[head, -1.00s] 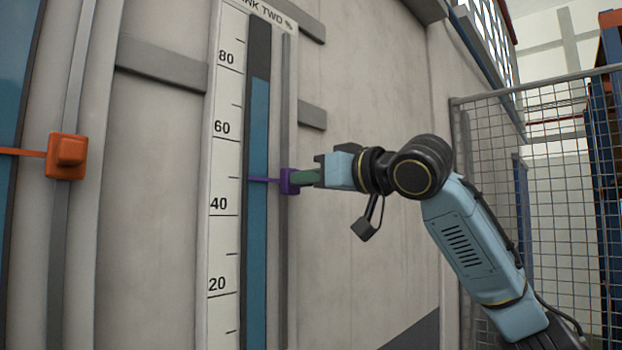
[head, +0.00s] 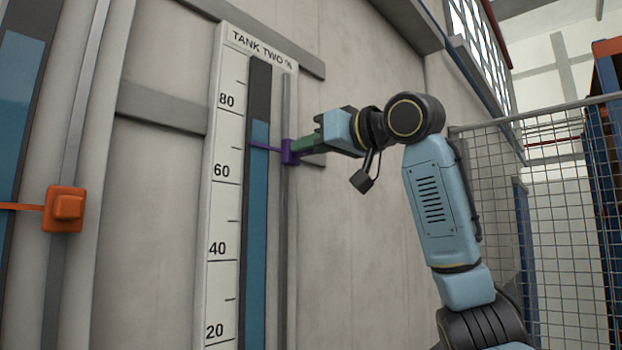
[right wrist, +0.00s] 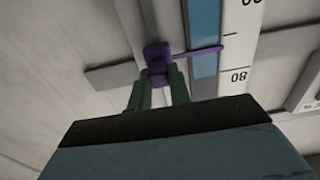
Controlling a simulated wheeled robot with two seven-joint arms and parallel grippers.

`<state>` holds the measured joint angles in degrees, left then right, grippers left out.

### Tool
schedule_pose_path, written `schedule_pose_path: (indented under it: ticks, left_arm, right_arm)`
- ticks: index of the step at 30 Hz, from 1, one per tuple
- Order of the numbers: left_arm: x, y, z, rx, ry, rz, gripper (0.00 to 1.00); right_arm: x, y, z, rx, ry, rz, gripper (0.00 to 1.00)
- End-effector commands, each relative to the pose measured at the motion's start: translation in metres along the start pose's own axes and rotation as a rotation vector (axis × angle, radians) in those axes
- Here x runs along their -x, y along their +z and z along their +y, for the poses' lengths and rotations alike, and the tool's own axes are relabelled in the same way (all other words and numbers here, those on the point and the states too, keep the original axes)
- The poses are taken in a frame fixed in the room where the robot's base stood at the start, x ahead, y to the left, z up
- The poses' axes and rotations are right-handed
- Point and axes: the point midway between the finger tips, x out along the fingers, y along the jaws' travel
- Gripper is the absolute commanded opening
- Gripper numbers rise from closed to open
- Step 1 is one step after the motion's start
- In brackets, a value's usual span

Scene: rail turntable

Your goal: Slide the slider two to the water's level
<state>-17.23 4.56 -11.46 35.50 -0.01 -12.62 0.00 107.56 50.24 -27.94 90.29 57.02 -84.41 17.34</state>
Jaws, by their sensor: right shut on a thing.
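The purple slider two (head: 288,152) sits on its grey rail beside the tank two gauge (head: 227,200). Its thin pointer reaches left across the blue water column at about the 70 mark. The water's top edge (head: 261,121) stands higher, between 70 and 80, below a dark empty part. My right gripper (head: 302,146) comes in from the right with its green fingers shut on the slider. In the right wrist view the slider (right wrist: 157,55) is between the fingertips (right wrist: 157,78), and its pointer lies over the blue column. My left gripper is not in view.
An orange slider (head: 64,209) sits on another rail at the left, beside another blue column (head: 14,95). Grey horizontal bars (head: 160,108) run along the wall. A mesh fence (head: 495,210) stands at the right. The rail above slider two looks clear.

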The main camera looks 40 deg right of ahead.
Motion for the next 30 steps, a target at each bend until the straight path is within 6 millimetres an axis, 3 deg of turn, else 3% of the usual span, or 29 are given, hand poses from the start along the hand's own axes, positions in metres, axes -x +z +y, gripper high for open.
schedule_pose_path:
  ticks: [3, 9, 23, 24, 28, 30]
  left_arm:
    - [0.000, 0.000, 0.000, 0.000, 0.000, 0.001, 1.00]
    - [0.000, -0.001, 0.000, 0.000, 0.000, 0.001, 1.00]
    - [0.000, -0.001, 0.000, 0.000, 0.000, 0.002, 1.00]
    - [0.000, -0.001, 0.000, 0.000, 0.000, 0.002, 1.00]
    - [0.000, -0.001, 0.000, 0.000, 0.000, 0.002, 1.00]
    - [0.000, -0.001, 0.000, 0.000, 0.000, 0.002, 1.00]
  right_arm:
    - [0.001, -0.022, -0.001, -0.001, -0.003, 0.005, 0.00]
    - [0.000, -0.042, -0.001, 0.000, -0.001, 0.004, 0.00]
    - [0.000, -0.048, 0.000, 0.001, 0.000, 0.005, 0.00]
    - [0.000, -0.048, 0.000, 0.001, 0.000, 0.005, 0.22]
    - [0.000, -0.047, 0.000, 0.001, 0.000, 0.004, 0.39]
    - [0.000, -0.047, 0.000, 0.001, 0.000, 0.004, 0.42]
